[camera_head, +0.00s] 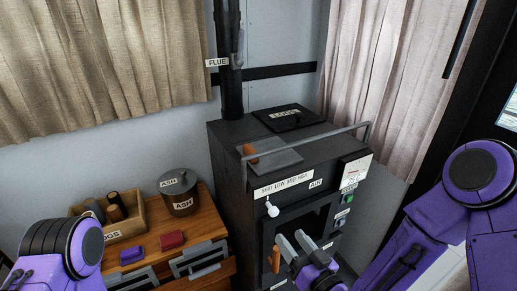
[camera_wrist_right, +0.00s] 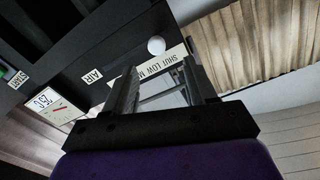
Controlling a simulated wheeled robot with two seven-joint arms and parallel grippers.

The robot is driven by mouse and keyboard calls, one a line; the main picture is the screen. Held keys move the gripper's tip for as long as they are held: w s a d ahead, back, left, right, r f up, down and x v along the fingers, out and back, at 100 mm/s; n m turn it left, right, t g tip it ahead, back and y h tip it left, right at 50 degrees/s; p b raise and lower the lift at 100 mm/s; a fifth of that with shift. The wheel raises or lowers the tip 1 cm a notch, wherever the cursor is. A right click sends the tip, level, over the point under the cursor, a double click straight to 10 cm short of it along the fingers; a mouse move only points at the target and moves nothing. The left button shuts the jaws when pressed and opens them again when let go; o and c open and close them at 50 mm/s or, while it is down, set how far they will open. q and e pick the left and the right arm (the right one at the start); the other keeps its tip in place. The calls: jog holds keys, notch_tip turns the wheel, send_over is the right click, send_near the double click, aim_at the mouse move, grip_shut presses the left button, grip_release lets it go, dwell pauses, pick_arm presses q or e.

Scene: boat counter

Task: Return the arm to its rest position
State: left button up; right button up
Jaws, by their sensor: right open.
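My right gripper (camera_head: 291,240) is open and empty in front of the black stove (camera_head: 232,150). Its two grey fingers point up toward the stove front, below the label strip with the white knob (camera_head: 272,208). In the right wrist view the open fingers (camera_wrist_right: 160,68) frame the label strip (camera_wrist_right: 182,68), with the white knob (camera_wrist_right: 156,46) beyond and nothing between them. My right arm (camera_head: 405,250) comes in from the right. My left arm (camera_head: 60,245) shows only as purple and black links at the lower left; its gripper is out of view.
A wooden cabinet (camera_head: 205,197) left of the stove carries an ash tin (camera_head: 178,190), a wooden box (camera_head: 128,228), a red block (camera_head: 171,239) and a purple block (camera_head: 131,255). A rail (camera_head: 310,139) runs along the stove top. An orange-brown handle (camera_head: 276,259) sits close by the right gripper.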

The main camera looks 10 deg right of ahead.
jog(key=s+d+f+m+g+h, duration=0.3)
jog(key=s+d+f+g, duration=0.1)
jog(key=f, duration=0.5)
jog(key=s+d+f+m+g+h, duration=0.3)
jog(key=s+d+f+g, duration=0.15)
jog(key=f, duration=0.45)
jog(key=s+d+f+g+h, duration=0.1)
jog(key=s+d+f, duration=0.3)
jog(key=s, duration=0.4)
jog(key=s+d+f+m+g+h, duration=0.1)
jog(key=s+d+f+g+h, duration=0.1)
jog(key=s, duration=0.6)
notch_tip(320, 180, down, 2)
jog(key=shift+d+f+g+h, duration=0.1)
jog(key=shift+d+g+h, duration=0.2)
jog(key=shift+d+g, duration=0.75)
jog(key=shift+w+a, duration=0.1)
jog(key=shift+a, duration=0.05)
